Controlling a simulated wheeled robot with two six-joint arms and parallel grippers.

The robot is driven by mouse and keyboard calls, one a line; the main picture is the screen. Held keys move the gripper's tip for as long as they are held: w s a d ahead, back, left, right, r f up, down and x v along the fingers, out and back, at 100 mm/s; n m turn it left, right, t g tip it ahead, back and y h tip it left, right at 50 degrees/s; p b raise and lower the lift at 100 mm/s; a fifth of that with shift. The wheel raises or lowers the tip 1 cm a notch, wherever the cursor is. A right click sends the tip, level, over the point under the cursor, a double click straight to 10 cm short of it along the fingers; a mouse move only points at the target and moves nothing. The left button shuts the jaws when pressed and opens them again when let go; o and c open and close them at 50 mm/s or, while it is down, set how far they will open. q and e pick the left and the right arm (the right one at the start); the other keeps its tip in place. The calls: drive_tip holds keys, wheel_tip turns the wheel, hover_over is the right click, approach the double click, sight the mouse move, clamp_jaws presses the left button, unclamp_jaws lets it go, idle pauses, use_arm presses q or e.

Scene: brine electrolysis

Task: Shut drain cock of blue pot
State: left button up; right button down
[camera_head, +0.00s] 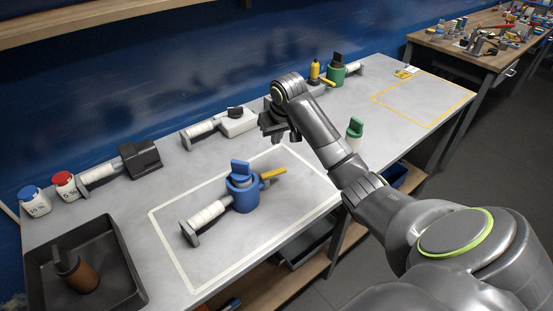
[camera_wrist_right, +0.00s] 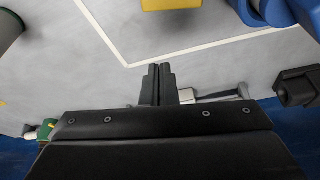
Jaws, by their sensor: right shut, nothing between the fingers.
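The blue pot (camera_head: 243,195) stands inside the white-outlined area of the bench, with a blue upright piece on top. Its yellow cock handle (camera_head: 272,173) sticks out to the right, pointing away from the pot. A white-wrapped tube (camera_head: 207,215) extends from the pot's other side. My right gripper (camera_head: 277,130) is above the bench, behind and apart from the pot. In the right wrist view its fingers (camera_wrist_right: 158,84) are shut and empty. That view also shows a yellow block (camera_wrist_right: 170,4), likely the handle, and part of the blue pot (camera_wrist_right: 275,10). My left gripper is out of view.
A white unit (camera_head: 237,121) and a dark block (camera_head: 140,158) stand along the back. A black tray (camera_head: 125,285) holds a brown pot (camera_head: 78,272) at front left. A green pot (camera_head: 337,74), a yellow bottle (camera_head: 314,72) and a green-topped item (camera_head: 355,128) stand farther right.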

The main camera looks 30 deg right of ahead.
sight(273, 173)
drive_tip(key=x, duration=0.9)
drive_tip(key=shift+w+f, duration=0.1)
drive_tip(key=shift+f, duration=0.2)
drive_tip(key=shift+f+p, duration=0.25)
drive_tip(key=shift+p, duration=0.15)
drive_tip(key=s, duration=0.1)
drive_tip(key=s+p, duration=0.1)
drive_tip(key=s, duration=0.1)
drive_tip(key=shift+a+r, duration=0.1)
drive_tip(key=shift+a, duration=0.15)
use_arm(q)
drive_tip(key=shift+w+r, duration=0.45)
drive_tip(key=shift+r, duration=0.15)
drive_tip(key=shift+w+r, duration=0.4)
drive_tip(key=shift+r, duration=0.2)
use_arm(e)
drive_tip(key=shift+s+a, duration=0.1)
drive_tip(key=shift+s, duration=0.3)
use_arm(q)
drive_tip(key=shift+p, duration=0.3)
